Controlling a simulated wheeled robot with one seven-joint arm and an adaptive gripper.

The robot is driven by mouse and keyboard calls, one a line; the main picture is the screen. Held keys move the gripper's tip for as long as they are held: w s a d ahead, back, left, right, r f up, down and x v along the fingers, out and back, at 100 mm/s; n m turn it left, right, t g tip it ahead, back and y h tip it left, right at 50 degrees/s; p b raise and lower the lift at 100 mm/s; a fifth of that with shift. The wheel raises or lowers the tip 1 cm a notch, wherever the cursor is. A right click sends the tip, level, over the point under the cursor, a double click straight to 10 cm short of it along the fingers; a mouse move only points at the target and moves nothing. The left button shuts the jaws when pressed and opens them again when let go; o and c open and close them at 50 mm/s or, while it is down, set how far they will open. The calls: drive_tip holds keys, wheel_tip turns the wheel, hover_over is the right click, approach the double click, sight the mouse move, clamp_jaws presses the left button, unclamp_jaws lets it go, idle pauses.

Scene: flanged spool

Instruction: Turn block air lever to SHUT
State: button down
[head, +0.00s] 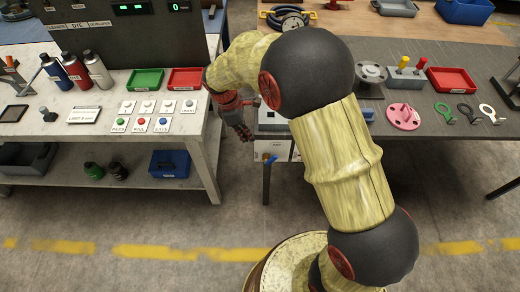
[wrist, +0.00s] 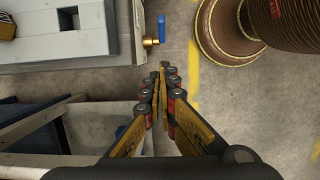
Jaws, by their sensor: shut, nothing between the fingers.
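A blue lever (wrist: 162,28) on a brass fitting (wrist: 151,42) sticks out from the side of a grey-white housing (wrist: 70,38) in the wrist view. In the head view the blue lever (head: 270,158) shows on the front of the pale housing (head: 280,150), between the two benches and partly behind my arm. No SHUT marking can be read. My gripper (wrist: 163,68) is shut and empty, with its fingertips below the lever in the wrist view and apart from it. In the head view my gripper (head: 246,135) hangs at the left bench's right end, left of the lever.
The left bench (head: 205,150) carries bottles, red and green trays and labelled buttons; a blue bin (head: 170,163) sits on its lower shelf. The right bench (head: 440,138) holds a pink flanged part (head: 403,117) and a red tray (head: 452,80). Open floor (head: 120,215) lies in front.

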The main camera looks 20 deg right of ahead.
drive_tip(key=b, duration=0.4)
approach(267, 161)
wheel_tip(267, 161, down, 2)
drive_tip(key=a, duration=0.2)
drive_tip(key=d+f+b, duration=0.1)
drive_tip(key=d+f, duration=0.1)
drive_tip(key=d, duration=0.1)
drive_tip(key=shift+s+f, duration=0.1)
drive_tip(key=shift+f, duration=0.15)
drive_tip(key=shift+s+d+r, duration=0.1)
drive_tip(key=shift+d, duration=0.1)
